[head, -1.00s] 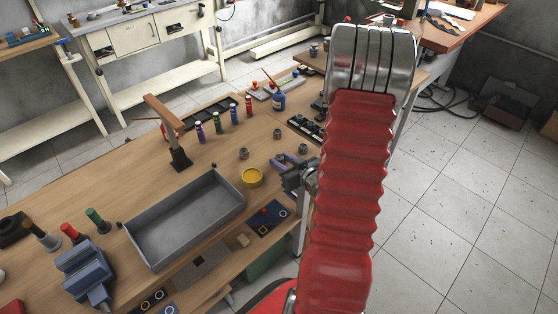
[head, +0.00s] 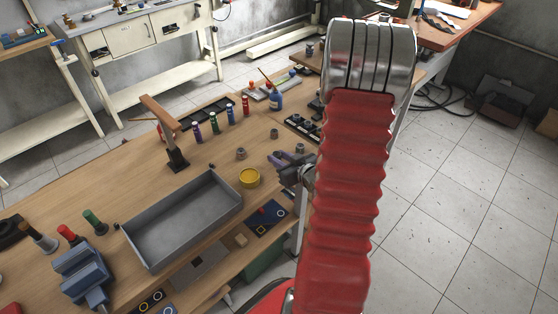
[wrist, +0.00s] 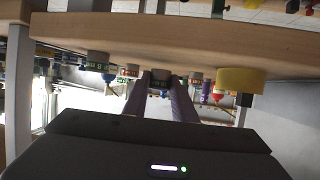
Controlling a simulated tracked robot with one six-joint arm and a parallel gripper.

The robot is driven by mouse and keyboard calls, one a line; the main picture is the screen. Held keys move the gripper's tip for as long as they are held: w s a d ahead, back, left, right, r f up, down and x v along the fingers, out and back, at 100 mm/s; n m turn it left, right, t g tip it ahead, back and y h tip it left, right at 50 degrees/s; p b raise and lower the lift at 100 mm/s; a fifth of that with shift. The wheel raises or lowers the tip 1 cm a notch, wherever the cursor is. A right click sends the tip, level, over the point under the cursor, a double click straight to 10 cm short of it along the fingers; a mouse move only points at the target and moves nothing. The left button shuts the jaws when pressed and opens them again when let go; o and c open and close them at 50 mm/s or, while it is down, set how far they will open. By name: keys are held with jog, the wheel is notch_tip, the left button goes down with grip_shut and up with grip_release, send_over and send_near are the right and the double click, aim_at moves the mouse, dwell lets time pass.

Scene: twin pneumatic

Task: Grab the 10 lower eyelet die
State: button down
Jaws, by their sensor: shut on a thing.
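My gripper (head: 283,160) has purple-grey fingers and is low over the bench's near right edge, partly behind my arm. Small grey dies (head: 241,153) (head: 274,133) stand on the bench.
A yellow round tin (head: 250,178) stands close to my gripper, left of it. A grey tray (head: 182,222) lies further left. Several coloured bottles, a blue bottle (head: 275,99) and a dark holder (head: 303,125) stand behind. The bench edge (wrist: 180,35) is close in the wrist view.

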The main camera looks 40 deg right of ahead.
notch_tip(320, 180, up, 9)
dwell(0.5)
